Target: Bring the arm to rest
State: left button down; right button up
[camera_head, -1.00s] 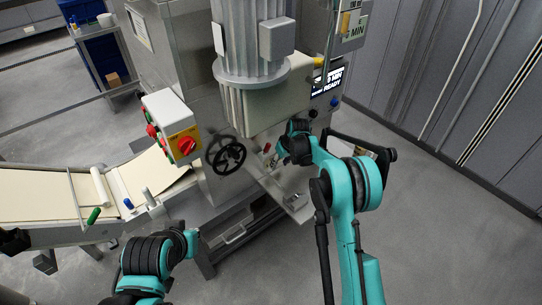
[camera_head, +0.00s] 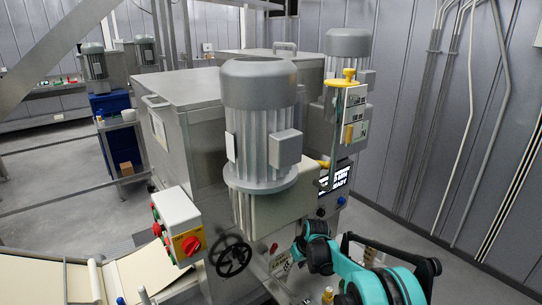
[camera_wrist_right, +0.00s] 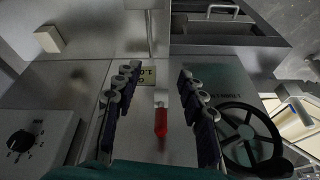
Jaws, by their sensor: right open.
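My right arm (camera_head: 375,285) is teal and black and comes in from the lower right in the head view. Its wrist end is close to the front of the steel machine, and the fingertips are hard to make out there. In the right wrist view my right gripper (camera_wrist_right: 160,92) is open, with its two dark fingers spread apart. A red-handled lever (camera_wrist_right: 161,122) shows between the fingers, with no visible grip on it. My left arm and gripper are out of view.
The steel machine carries a large grey motor (camera_head: 262,115), a red-knobbed control box (camera_head: 178,226) and a black handwheel (camera_head: 230,256), also in the wrist view (camera_wrist_right: 248,140). A dark knob (camera_wrist_right: 20,140) is at wrist-view left. A conveyor (camera_head: 140,275) is lower left; floor at right is clear.

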jog(key=s+d+r+m+t+h, duration=0.1)
jog(key=s+d+r, duration=0.1)
jog(key=s+r, duration=0.65)
jog(key=s+d+r+m+t, duration=0.1)
jog(key=s+d+r, duration=0.2)
jog(key=s+r, duration=0.55)
jog(key=s+d+f+m+t, duration=0.1)
jog(key=s, duration=0.8)
jog(key=s+d+f+m+h, duration=0.1)
jog(key=s+d, duration=0.1)
jog(key=s, duration=0.8)
jog(key=shift+s+m+t, duration=0.2)
jog(key=shift+m+t, duration=0.1)
jog(key=shift+t, duration=0.1)
